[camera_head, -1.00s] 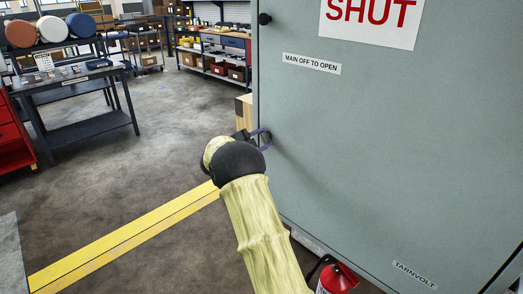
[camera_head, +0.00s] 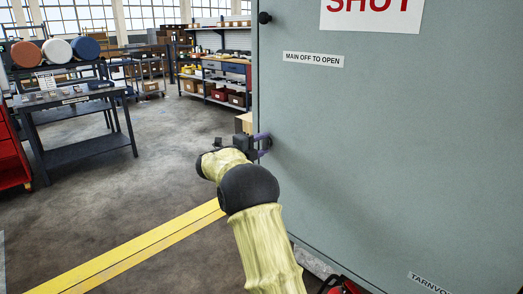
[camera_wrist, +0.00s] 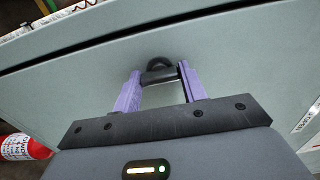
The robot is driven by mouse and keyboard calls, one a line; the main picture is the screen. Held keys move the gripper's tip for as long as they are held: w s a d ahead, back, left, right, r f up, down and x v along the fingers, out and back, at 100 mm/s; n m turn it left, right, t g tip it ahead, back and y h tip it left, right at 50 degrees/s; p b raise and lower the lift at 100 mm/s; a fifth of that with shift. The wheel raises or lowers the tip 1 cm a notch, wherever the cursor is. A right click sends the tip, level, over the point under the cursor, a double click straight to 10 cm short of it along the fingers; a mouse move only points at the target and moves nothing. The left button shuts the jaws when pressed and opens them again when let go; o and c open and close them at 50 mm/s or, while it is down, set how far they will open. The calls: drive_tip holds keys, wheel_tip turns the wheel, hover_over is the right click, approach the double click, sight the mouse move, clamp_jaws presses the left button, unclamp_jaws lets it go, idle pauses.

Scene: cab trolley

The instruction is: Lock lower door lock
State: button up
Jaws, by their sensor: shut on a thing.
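The grey cabinet door (camera_head: 400,150) fills the right side of the head view. The lower door lock is a small black part (camera_wrist: 159,62) on the door face, seen in the wrist view just inside the door's edge. My gripper (camera_wrist: 160,74) has its two purple fingers shut on the lock, one on each side of its dark crosspiece. In the head view my gripper (camera_head: 265,144) is at the door's left edge, and the fingers mostly hide the lock. The upper door lock (camera_head: 264,18) is a black knob near the top left of the door.
A red fire extinguisher (camera_head: 345,286) stands low in front of the door; it also shows in the wrist view (camera_wrist: 22,147). A dark workbench (camera_head: 75,98) stands at the left. The floor between, with a yellow stripe (camera_head: 135,250), is clear.

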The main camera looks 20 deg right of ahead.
idle(0.3)
drive_tip(key=o, duration=1)
drive_tip(key=v, duration=1.7)
drive_tip(key=shift+a, duration=0.15)
